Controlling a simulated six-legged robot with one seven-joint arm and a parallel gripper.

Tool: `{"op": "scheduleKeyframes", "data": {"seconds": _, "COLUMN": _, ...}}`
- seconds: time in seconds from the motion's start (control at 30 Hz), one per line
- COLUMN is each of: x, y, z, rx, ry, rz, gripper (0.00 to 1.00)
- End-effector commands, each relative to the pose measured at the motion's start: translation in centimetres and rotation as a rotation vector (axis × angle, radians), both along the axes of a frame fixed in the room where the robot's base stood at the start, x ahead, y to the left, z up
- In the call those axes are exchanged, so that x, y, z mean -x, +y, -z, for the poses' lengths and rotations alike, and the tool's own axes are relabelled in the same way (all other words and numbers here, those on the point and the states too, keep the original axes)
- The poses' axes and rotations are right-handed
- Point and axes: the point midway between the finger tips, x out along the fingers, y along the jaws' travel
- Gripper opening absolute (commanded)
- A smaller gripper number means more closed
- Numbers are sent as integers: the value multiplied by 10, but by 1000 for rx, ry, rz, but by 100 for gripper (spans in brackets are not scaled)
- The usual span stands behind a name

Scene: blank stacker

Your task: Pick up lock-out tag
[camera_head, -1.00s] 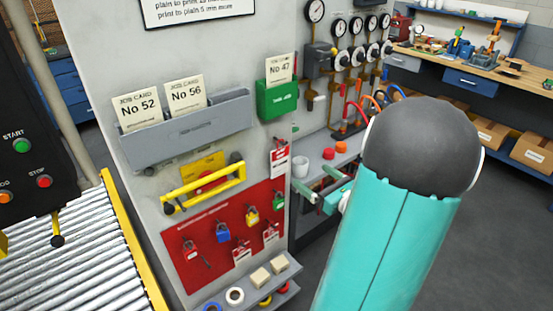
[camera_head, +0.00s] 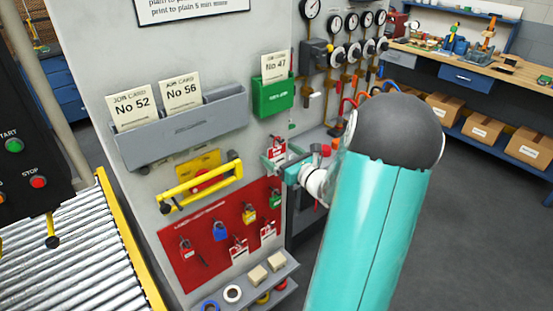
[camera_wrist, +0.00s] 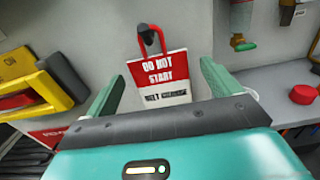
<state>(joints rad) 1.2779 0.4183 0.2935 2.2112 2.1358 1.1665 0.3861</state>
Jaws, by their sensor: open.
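The lock-out tag (camera_wrist: 158,78) is a red and white card reading "DO NOT START". It hangs by a red loop from a dark peg on the grey panel. In the head view the tag (camera_head: 276,150) hangs right of the yellow handle and below the green card holder. My gripper (camera_wrist: 158,88) is open, with one pale green finger on each side of the tag and visible gaps between. In the head view my gripper (camera_head: 276,161) is at the tag and partly covers it. I cannot tell whether the fingertips touch the panel.
A yellow handle (camera_head: 200,186) juts from the panel at left. Below is a red lock board (camera_head: 215,240) with several padlocks and more tags. A grey shelf (camera_wrist: 280,80) with a red cap (camera_wrist: 303,94) lies to the right. Gauges and valves stand behind it.

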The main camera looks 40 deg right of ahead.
Motion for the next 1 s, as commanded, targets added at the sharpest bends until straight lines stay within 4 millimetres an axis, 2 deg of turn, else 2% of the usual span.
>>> {"op": "scheduleKeyframes", "data": {"seconds": 0.1, "x": -8, "y": -1, "z": 0, "rx": 0, "ry": 0, "rz": 1, "gripper": 89}}
{"op": "scheduleKeyframes", "data": {"seconds": 0.27, "x": -8, "y": -1, "z": 0, "rx": 0, "ry": 0, "rz": 1, "gripper": 89}}
{"op": "scheduleKeyframes", "data": {"seconds": 0.5, "x": -8, "y": -1, "z": 0, "rx": 0, "ry": 0, "rz": 1, "gripper": 44}}
{"op": "scheduleKeyframes", "data": {"seconds": 0.53, "x": -8, "y": -1, "z": 0, "rx": 0, "ry": 0, "rz": 1, "gripper": 41}}
{"op": "scheduleKeyframes", "data": {"seconds": 0.83, "x": -7, "y": -1, "z": -2, "rx": 1, "ry": 0, "rz": 1, "gripper": 41}}
{"op": "scheduleKeyframes", "data": {"seconds": 1.0, "x": -7, "y": -1, "z": -11, "rx": 4, "ry": -1, "rz": 1, "gripper": 41}}
